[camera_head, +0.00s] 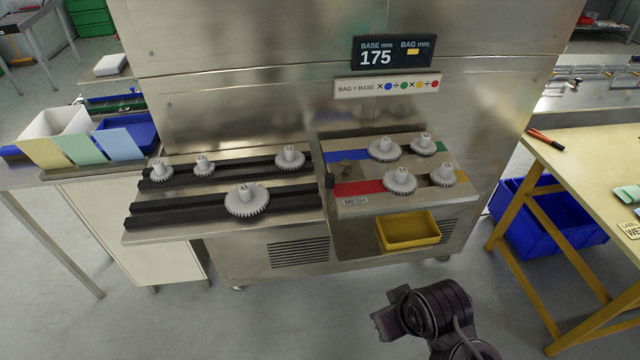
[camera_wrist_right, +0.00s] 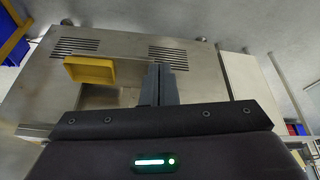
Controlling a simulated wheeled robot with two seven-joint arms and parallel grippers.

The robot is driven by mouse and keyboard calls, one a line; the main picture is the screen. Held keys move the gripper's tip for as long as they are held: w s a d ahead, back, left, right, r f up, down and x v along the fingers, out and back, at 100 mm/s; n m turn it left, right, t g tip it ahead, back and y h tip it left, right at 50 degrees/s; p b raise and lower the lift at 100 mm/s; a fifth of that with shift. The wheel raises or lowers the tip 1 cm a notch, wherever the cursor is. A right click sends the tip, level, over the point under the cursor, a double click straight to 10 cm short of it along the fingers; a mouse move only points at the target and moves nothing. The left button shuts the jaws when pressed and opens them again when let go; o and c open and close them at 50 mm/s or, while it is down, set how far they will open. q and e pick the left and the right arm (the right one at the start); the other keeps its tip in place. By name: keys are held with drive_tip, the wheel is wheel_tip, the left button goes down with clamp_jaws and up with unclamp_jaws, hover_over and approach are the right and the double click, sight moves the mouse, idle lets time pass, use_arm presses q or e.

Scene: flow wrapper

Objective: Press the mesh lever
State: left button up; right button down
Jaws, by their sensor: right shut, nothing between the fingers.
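The mesh lever (camera_head: 330,181) appears as a small dark handle at the left end of the red strip, just left of the MESH label (camera_head: 355,201). My right arm shows at the bottom of the head view, with its dark wrist end (camera_head: 385,322) in front of and below the machine, well apart from the lever. In the right wrist view my right gripper (camera_wrist_right: 159,84) is shut, with its fingers together and nothing between them. The lever cannot be made out in that view. My left gripper is not in view.
White gears sit on the coloured strips (camera_head: 365,187) and on the black rails (camera_head: 165,212). A yellow bin (camera_head: 409,243) stands below the mesh shelf and also shows in the right wrist view (camera_wrist_right: 90,70). A yellow-framed table (camera_head: 590,170) stands at the right. The floor in front is clear.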

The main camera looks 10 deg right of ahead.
drive_tip(key=w+a+n+t, duration=0.3)
drive_tip(key=w, duration=0.3)
drive_tip(key=w+a+r+n+t, duration=0.1)
drive_tip(key=w+a+n+t, duration=0.2)
drive_tip(key=w, duration=0.4)
drive_tip(key=w+a+n+t, duration=0.3)
drive_tip(key=w+a+n, duration=0.1)
drive_tip(key=w, duration=0.2)
drive_tip(key=shift+w+a+r+t, duration=0.15)
drive_tip(key=shift+a+r+t, duration=0.15)
drive_tip(key=shift+r, duration=0.1)
drive_tip(key=shift+w+a+r+n+t+h, duration=0.25)
drive_tip(key=shift+w+a+r+n+t, duration=0.2)
drive_tip(key=shift+r+n+t, duration=0.25)
drive_tip(key=shift+w+a+r+n+t+h, duration=0.4)
drive_tip(key=shift+r+n+t, duration=0.25)
drive_tip(key=shift+n, duration=0.2)
drive_tip(key=shift+w+a+r+n+t+h, duration=0.15)
drive_tip(key=shift+w+a+r+n+t, duration=0.2)
drive_tip(key=shift+w+r+n+t, duration=0.25)
drive_tip(key=shift+s, duration=0.15)
